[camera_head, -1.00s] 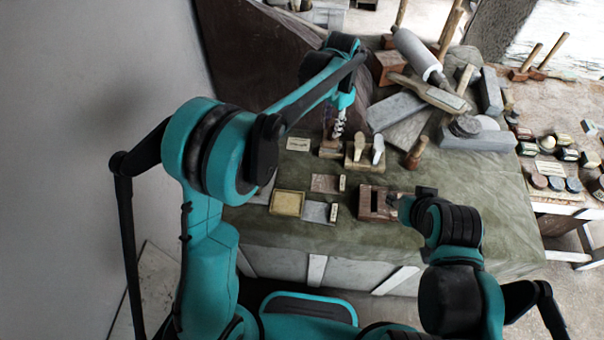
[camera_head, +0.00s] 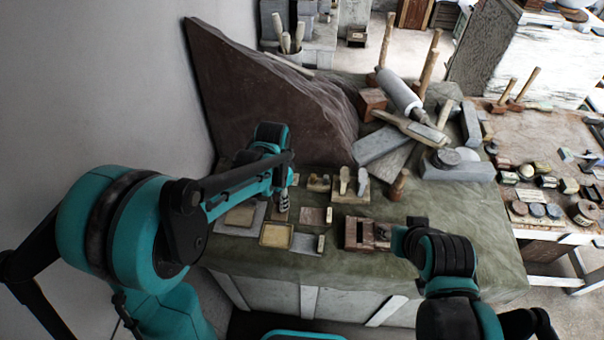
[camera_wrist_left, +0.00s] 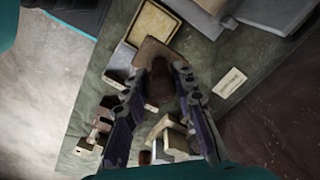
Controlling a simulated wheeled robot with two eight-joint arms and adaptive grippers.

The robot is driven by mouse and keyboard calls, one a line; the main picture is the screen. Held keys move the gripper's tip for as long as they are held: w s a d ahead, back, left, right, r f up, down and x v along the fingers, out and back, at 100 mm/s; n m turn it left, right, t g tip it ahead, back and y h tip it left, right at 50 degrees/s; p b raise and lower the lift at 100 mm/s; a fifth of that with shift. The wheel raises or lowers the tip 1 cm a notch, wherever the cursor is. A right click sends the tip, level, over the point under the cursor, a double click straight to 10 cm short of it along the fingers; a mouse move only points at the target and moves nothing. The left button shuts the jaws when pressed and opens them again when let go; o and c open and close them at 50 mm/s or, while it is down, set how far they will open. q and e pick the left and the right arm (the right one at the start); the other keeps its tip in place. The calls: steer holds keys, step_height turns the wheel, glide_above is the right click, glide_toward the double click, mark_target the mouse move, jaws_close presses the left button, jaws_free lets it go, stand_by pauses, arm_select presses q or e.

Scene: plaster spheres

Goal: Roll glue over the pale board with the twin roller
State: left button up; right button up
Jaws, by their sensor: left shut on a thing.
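My left gripper (camera_head: 284,202) is shut on a brown wooden tool, which I take for the twin roller. In the left wrist view the tool (camera_wrist_left: 151,54) sits between the fingers (camera_wrist_left: 158,105); its rolling part cannot be made out. The gripper is above the table, just behind a shallow yellowish tray (camera_head: 276,236), also in the wrist view (camera_wrist_left: 152,25). A tan board (camera_head: 240,215) lies on a grey slab left of the tray. A pinkish board (camera_head: 311,216) lies to the right. I cannot tell which is the pale board. My right gripper (camera_head: 386,234) is by a wooden block, its fingers unclear.
The slotted wooden block (camera_head: 356,233) stands near the front edge. Behind are a holder with pale-handled tools (camera_head: 350,186), a small wooden stand (camera_head: 318,183) and a dark peg (camera_head: 398,185). Stone slabs (camera_head: 382,146) and a grey roller (camera_head: 400,93) fill the back right.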

mark_target(274, 218)
arm_select(q)
steer(key=s, duration=0.1)
steer(key=s+a, duration=0.1)
steer(key=shift+s+a+f, duration=0.15)
steer(key=shift+s+f, duration=0.05)
steer(key=shift+s, duration=0.15)
steer(key=shift+s+a+f, duration=0.1)
steer(key=shift+s+f, duration=0.05)
steer(key=shift+f+b, duration=2.05)
steer(key=shift+f, duration=0.9)
steer(key=shift+f+b, duration=0.5)
steer(key=shift+b, duration=0.1)
steer(key=shift+r+p, duration=2.6)
steer(key=shift+r, duration=0.95)
steer(key=shift+f, duration=0.1)
